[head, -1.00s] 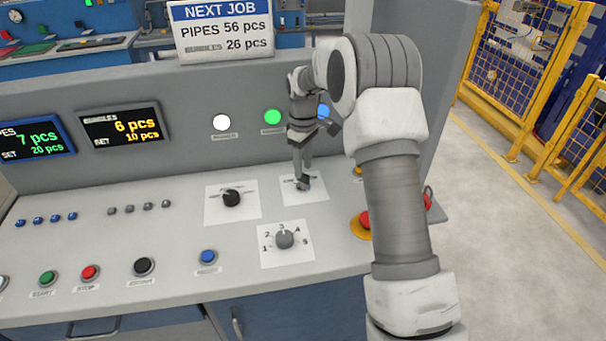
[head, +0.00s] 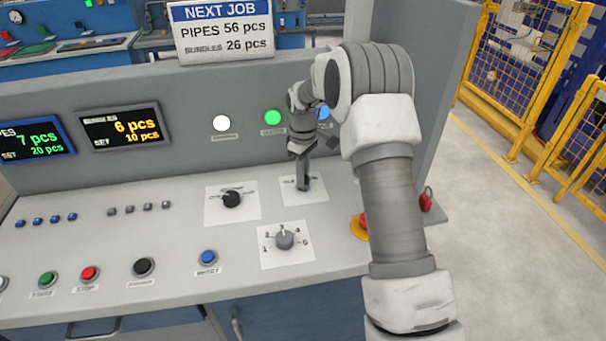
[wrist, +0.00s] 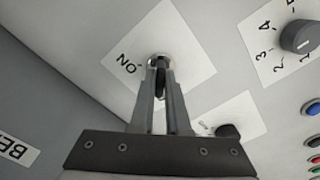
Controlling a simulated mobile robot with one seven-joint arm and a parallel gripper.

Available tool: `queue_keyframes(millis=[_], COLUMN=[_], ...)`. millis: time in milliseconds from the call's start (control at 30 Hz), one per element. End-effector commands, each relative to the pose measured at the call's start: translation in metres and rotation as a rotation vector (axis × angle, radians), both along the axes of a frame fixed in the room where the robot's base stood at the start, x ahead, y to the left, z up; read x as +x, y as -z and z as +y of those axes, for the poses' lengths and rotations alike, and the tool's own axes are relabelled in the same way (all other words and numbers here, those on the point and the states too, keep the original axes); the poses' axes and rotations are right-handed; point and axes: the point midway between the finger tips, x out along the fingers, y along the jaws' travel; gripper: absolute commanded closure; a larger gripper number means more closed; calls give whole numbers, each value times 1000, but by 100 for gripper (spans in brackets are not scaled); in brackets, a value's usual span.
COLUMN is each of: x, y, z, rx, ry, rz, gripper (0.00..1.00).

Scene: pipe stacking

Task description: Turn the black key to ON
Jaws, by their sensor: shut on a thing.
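The black key (wrist: 159,84) stands in a round silver lock on a white plate (wrist: 195,60) in the wrist view. A label on the plate, seen turned over, reads ON and lies to the left of the lock. My gripper (wrist: 159,75) is shut on the key, one finger on each side of it. In the head view my gripper (head: 303,184) points down at the same plate (head: 317,190) on the sloped panel; the key is hidden there by the fingers. The key's exact angle is hard to tell.
A black knob (head: 231,199) stands left of the key's plate, and a grey numbered dial (head: 285,240) in front of it. A red button (head: 364,220) on a yellow base is partly behind my arm. White, green and blue lamps line the upright panel behind.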

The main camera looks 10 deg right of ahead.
Motion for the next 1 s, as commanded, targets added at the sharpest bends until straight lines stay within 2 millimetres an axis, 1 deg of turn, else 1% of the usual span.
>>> queue_keyframes(millis=[267,467,667,1000], x=[0,0,0,0], y=[0,0,-1,-1], z=[0,1,0,0], rx=[0,0,-1,-1], ry=[12,77,217,536], rz=[0,0,-1,-1], gripper=[100,100,100,100])
